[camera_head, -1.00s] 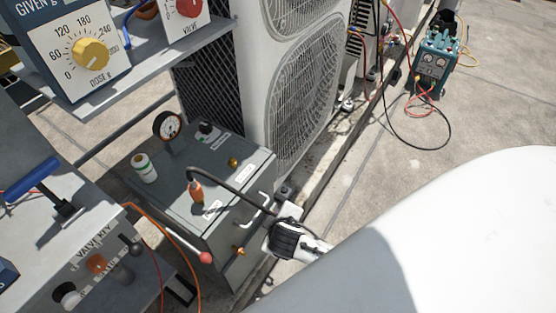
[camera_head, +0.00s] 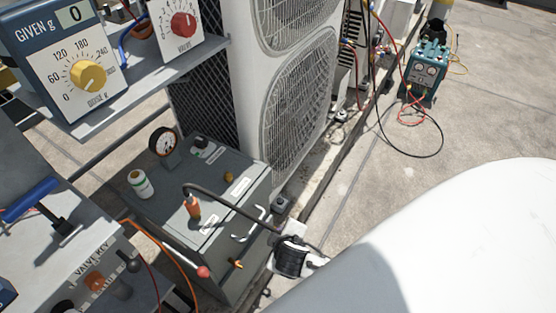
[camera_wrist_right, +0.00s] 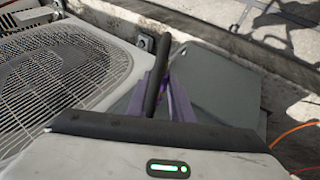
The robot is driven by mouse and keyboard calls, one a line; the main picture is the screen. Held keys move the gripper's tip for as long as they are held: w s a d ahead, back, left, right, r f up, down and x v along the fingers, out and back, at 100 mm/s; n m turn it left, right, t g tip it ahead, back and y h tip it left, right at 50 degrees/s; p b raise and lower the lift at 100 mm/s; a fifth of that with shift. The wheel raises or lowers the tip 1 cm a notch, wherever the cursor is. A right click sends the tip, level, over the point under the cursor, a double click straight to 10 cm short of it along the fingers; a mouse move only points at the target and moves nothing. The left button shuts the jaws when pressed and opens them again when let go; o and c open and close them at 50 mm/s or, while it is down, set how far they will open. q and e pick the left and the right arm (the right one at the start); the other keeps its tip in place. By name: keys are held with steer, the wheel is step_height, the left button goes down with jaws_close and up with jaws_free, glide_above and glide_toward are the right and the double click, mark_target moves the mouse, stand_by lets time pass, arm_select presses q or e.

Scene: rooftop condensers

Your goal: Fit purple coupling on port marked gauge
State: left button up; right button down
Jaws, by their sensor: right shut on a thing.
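My right gripper (camera_head: 291,257) is beside the right side of a grey box, at the end of a black hose (camera_head: 235,210). In the right wrist view, purple parts (camera_wrist_right: 179,101) show around the black hose at the gripper's mouth, and the gripper is shut on what looks like the purple coupling. Its end is hidden. A brass port (camera_head: 229,177) is on the top and another (camera_head: 237,264) on the front side. The white labels are too small to read. My left gripper is out of view.
The grey box (camera_head: 165,190) carries a round dial (camera_head: 163,141), a white-green roll (camera_head: 140,184) and a handle. A condenser (camera_head: 295,100) stands behind. A bench with a blue T-handle (camera_head: 30,200) is at left.

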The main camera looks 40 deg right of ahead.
steer(key=shift+s+d+p, duration=0.25)
steer(key=shift+s+p, duration=0.05)
steer(key=shift+s, duration=0.25)
steer(key=shift+s+d+p, duration=0.2)
steer(key=shift+s+p, duration=0.1)
steer(key=shift+s, duration=0.25)
steer(key=c, duration=2.4)
jaws_free()
steer(key=shift+c, duration=0.2)
steer(key=shift+w, duration=0.1)
jaws_close()
